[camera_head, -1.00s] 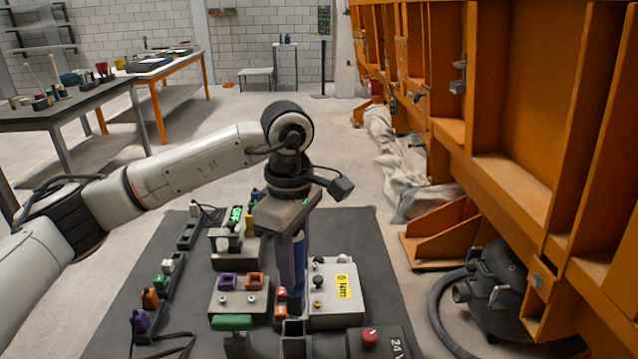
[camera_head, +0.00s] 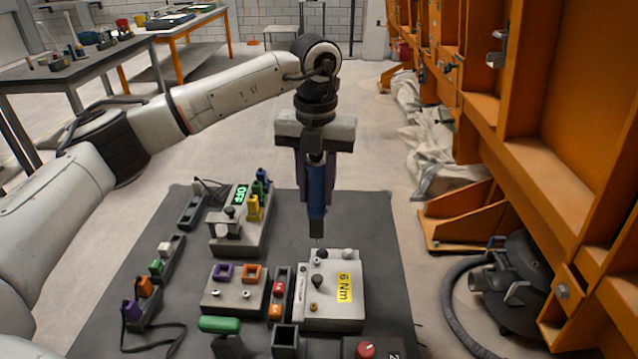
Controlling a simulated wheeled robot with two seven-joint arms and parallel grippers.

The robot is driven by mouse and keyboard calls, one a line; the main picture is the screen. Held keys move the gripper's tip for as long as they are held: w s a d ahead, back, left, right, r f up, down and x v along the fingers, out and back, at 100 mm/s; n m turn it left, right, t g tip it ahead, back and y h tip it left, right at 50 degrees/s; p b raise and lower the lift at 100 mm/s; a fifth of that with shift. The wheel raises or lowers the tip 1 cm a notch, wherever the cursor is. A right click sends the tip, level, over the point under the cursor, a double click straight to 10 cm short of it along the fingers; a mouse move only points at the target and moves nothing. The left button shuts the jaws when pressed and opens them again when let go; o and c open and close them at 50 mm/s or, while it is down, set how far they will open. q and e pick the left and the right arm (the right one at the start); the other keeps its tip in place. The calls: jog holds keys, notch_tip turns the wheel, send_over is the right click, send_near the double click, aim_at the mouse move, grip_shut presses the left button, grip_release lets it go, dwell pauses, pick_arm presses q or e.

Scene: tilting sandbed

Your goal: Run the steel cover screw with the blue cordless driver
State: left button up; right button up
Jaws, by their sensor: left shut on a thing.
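My left gripper (camera_head: 316,188) points straight down and is shut on the blue cordless driver (camera_head: 317,205). The driver is upright, with its thin bit just above or at the far left part of the grey box (camera_head: 345,314) with the yellow "6 Nm" label. Small screws or knobs stand on this box, one silver (camera_head: 348,254) at the far right and one brass-coloured (camera_head: 314,307) at the near left. A small fastener (camera_head: 322,254) lies close by the bit tip. I cannot tell whether the bit touches it. My right gripper is not in view.
An open square dark socket (camera_head: 285,338) stands left of the box's near end. Several coloured pieces in holders fill the dark mat's (camera_head: 190,325) left side. A red knob (camera_head: 366,349) is at the front. Orange steelwork (camera_head: 470,215) bounds the right.

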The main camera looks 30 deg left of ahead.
aim_at(317, 217)
pick_arm(q)
jog(key=shift+r, duration=0.1)
jog(key=shift+f+b, duration=1.4)
jog(key=shift+f, duration=1.45)
jog(key=shift+s+d+f, duration=0.1)
jog(key=shift+f, duration=0.7)
dwell(0.5)
